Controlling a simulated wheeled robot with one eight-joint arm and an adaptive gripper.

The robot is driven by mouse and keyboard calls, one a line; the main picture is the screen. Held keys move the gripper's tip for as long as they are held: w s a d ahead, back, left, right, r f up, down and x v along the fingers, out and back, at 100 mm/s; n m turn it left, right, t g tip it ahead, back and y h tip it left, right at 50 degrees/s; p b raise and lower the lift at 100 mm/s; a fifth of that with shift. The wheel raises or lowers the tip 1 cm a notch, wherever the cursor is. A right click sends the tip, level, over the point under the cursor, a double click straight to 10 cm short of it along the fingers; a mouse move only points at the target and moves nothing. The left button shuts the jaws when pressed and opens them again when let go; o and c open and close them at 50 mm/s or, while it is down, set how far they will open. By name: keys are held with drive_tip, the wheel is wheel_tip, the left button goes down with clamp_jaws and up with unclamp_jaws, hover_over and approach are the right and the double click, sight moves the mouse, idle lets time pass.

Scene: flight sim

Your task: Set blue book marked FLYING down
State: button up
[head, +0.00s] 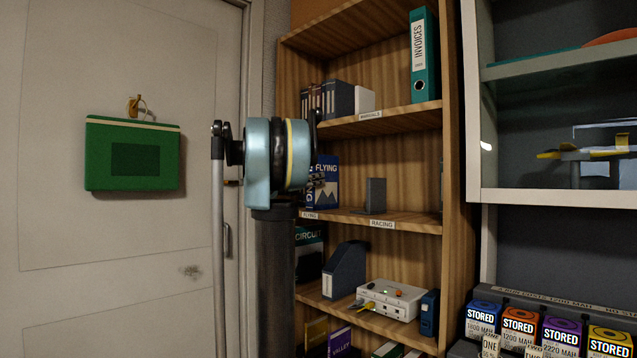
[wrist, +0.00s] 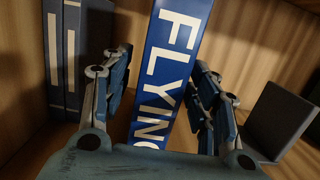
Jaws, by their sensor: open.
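The blue book marked FLYING (head: 327,181) stands upright on the middle shelf, its cover with pale mountains facing out. Its left part is hidden behind my arm in the head view. In the wrist view its blue spine with white letters (wrist: 170,75) is between the fingers of my gripper (wrist: 162,66). The fingers are open, one on each side of the spine, with a gap visible on the left. The book's lower end is hidden by my gripper's body in the wrist view.
A dark grey bookend (head: 376,195) stands right of the book, above the RACING label (head: 382,224). Dark blue binders (wrist: 65,50) stand to the left in the wrist view.

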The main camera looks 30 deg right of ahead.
drive_tip(key=r+v, duration=0.1)
drive_tip(key=v, duration=0.5)
drive_tip(key=s+f+m+y, duration=0.1)
drive_tip(key=s+f+m, duration=0.1)
drive_tip(key=s+f, duration=0.1)
drive_tip(key=s+a+f+m+g+y, duration=0.1)
drive_tip(key=s+f, duration=0.2)
drive_tip(key=f, duration=0.2)
drive_tip(key=s+a+f+m+y, duration=0.1)
drive_tip(key=s+f+m, duration=0.1)
drive_tip(key=s+f, duration=0.1)
drive_tip(key=shift+s+f+m+g+y, duration=0.3)
drive_tip(key=shift+s+f, duration=0.05)
drive_tip(key=shift+f, duration=0.05)
drive_tip(key=s+a+f+m+g+y, duration=0.1)
drive_tip(key=s+a+f+m+y, duration=0.4)
drive_tip(key=s+a+f, duration=0.4)
drive_tip(key=s+a+f+m+y, duration=0.5)
drive_tip(key=s+a+f, duration=0.3)
drive_tip(key=f, duration=0.9)
drive_tip(key=s+a+f+m+g+y, duration=0.1)
drive_tip(key=s+a+f+m+y, duration=0.4)
drive_tip(key=s+a+f, duration=0.4)
drive_tip(key=s+f+m, duration=0.1)
drive_tip(key=s+f, duration=0.2)
drive_tip(key=f, duration=0.2)
drive_tip(key=shift+s+a+g, duration=0.3)
drive_tip(key=shift+d, duration=0.1)
